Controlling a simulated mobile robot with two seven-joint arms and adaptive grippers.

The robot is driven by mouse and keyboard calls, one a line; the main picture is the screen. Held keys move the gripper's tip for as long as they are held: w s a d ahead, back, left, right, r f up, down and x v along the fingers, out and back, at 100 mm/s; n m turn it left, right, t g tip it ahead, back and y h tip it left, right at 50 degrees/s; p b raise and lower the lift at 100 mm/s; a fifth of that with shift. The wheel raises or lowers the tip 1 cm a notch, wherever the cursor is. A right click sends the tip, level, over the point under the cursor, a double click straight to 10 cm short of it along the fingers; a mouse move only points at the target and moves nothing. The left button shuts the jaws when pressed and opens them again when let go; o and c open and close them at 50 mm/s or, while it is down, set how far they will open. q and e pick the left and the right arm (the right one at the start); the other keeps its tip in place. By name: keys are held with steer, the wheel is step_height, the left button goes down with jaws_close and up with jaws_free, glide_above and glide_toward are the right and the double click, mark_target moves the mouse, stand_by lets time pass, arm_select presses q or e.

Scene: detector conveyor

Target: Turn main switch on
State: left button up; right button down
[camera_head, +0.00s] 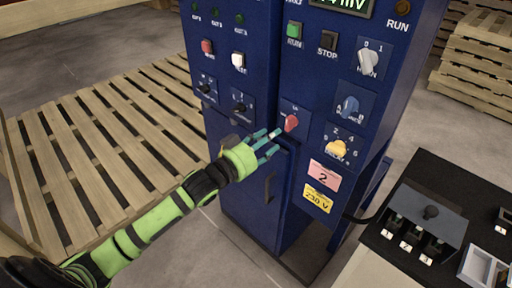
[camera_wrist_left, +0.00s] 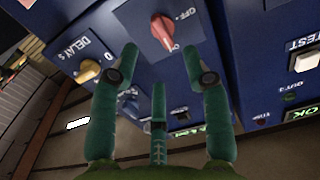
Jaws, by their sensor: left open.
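A red rotary knob (camera_head: 291,123) sits on the front of the blue cabinet. In the left wrist view this red knob (camera_wrist_left: 163,32) has OFF and ON marks on its plate and is tilted in the picture. My left gripper (camera_head: 268,143) is open and empty just left of and below the knob. In the left wrist view its fingers (camera_wrist_left: 158,65) are spread, with the knob framed between the two upper ones. Contact cannot be told, but no finger is closed on it. A white rotary knob (camera_head: 368,62) with 0 and 1 marks stands higher up. My right gripper is not in view.
A blue knob (camera_head: 348,106) and a yellow knob (camera_head: 337,147) are close on the right. Green RUN (camera_head: 294,32) and black STOP (camera_head: 327,43) buttons are above. A wooden pallet (camera_head: 95,140) lies left; a black-topped table (camera_head: 400,255) stands right.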

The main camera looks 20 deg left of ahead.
arm_select(q)
steer(key=shift+v, duration=2.55)
steer(key=s+a+f+n+g+y, duration=0.1)
steer(key=a+f+g+y, duration=0.15)
steer(key=f, duration=0.75)
steer(key=a+f+n+g+y, duration=0.15)
steer(key=a+f, duration=0.25)
steer(key=f, duration=0.6)
steer(key=s+a+f+g+y, duration=0.1)
steer(key=s+f+g, duration=0.1)
steer(key=s+f, duration=0.45)
steer(key=s+f+g+y, duration=0.1)
steer(key=s+f, duration=0.2)
steer(key=f, duration=0.7)
steer(key=s+d+f+g, duration=0.2)
steer(key=s+f+g, duration=0.2)
steer(key=s+f, duration=0.95)
steer(key=s+d+f+g, duration=0.2)
steer(key=s+d+f, duration=0.1)
steer(key=s, duration=0.7)
steer(key=s+d+f+g, duration=0.2)
steer(key=s+f+g, duration=0.1)
steer(key=s, duration=0.8)
steer(key=shift+d+f+m, duration=0.4)
steer(key=shift+f+m, duration=0.05)
steer(key=shift+f, duration=0.2)
steer(key=shift+w, duration=0.1)
